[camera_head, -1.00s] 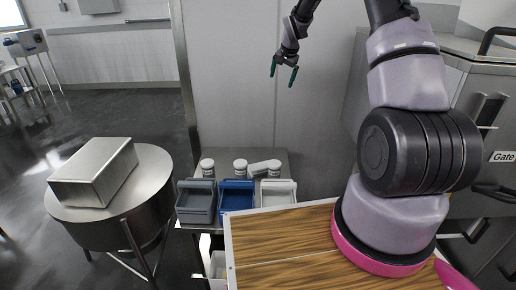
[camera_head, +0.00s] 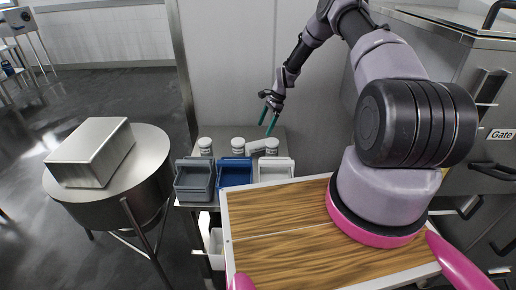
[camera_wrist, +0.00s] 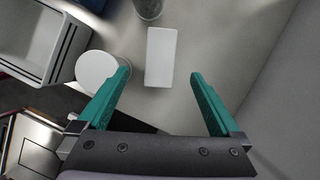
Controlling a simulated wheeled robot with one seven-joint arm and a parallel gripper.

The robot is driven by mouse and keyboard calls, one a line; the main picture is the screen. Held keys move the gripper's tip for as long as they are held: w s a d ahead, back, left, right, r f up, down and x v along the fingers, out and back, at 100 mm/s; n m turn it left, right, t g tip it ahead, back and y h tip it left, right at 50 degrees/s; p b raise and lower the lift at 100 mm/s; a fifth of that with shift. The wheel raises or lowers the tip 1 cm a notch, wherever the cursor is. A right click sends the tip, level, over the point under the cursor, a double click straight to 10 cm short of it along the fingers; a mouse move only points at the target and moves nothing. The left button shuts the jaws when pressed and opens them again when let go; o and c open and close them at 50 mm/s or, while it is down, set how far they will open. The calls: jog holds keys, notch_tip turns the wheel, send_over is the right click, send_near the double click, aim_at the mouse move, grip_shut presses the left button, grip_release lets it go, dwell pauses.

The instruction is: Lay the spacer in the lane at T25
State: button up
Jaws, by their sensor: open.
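A pale rectangular block (camera_head: 257,147), which looks like the spacer, lies on a grey metal stand (camera_head: 221,133) among white-capped jars. In the wrist view the block (camera_wrist: 161,55) lies between the lines of my two green fingers, with clear gaps on both sides. My gripper (camera_head: 267,123) is open and empty, tips pointing down above the stand. It also shows open in the wrist view (camera_wrist: 159,76). I cannot pick out the lane or a T25 mark.
A white-capped jar (camera_wrist: 97,70) is close to the left finger; another (camera_head: 205,147) stands farther left. Grey (camera_head: 194,185), blue (camera_head: 234,177) and white (camera_head: 276,171) bins line the stand's front. A wooden board (camera_head: 280,245) is nearer me. A wall rises behind.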

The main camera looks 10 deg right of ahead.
aim_at(258, 144)
jog(key=x, duration=0.5)
jog(key=shift+f, duration=0.2)
jog(key=shift+x, duration=2.55)
jog(key=shift+w+d+f, duration=0.1)
jog(key=shift+d+f, duration=0.05)
jog(key=shift+f, duration=0.15)
grip_shut()
